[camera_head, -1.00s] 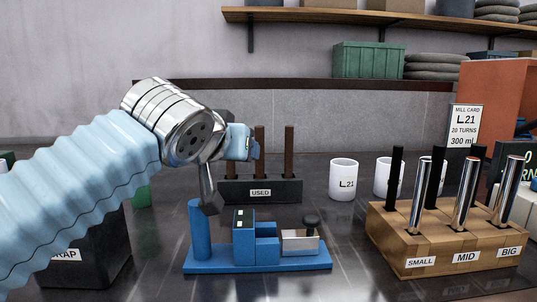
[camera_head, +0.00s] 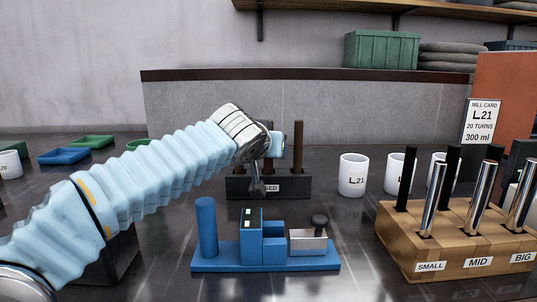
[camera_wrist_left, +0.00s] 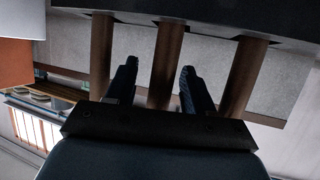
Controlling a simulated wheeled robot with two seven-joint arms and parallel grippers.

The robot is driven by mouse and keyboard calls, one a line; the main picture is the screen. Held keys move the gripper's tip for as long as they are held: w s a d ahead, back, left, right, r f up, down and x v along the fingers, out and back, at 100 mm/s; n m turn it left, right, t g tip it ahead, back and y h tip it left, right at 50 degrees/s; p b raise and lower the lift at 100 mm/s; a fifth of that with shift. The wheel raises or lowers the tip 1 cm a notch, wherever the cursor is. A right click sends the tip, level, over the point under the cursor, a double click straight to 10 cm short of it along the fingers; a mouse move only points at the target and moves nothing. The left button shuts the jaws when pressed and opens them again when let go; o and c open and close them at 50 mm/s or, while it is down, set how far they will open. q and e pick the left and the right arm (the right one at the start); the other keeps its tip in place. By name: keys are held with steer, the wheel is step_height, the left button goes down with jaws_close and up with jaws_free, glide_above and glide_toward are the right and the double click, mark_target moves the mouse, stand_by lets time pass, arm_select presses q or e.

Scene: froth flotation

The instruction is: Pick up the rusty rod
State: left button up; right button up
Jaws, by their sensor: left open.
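Brown rusty rods stand upright in the dark rack labelled USED (camera_head: 293,184) behind the blue fixture. In the head view, the right-hand rusty rod (camera_head: 298,143) shows clearly; my left arm hides most of the others. In the left wrist view three rods hang down from the dark rack (camera_wrist_left: 220,18) in an upside-down picture. My left gripper (camera_wrist_left: 156,88) is open, with one finger on each side of the middle rusty rod (camera_wrist_left: 165,55). I cannot tell whether it touches. The gripper body also shows in the head view (camera_head: 279,146). My right gripper is not in view.
A blue fixture (camera_head: 220,263) with a tall post stands in front of the rack. A wooden block (camera_head: 405,240) with shiny rods is at right. White mugs (camera_head: 353,176) stand between. Green and blue trays (camera_head: 64,155) lie at left. A dark box (camera_head: 120,262) sits under my arm.

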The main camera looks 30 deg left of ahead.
arm_select(q)
steer(key=shift+w+a+f, duration=0.15)
steer(key=shift+w+f, duration=0.05)
steer(key=shift+w, duration=0.2)
steer(key=shift+c, duration=0.3)
steer(key=shift+r, duration=0.1)
jaws_close()
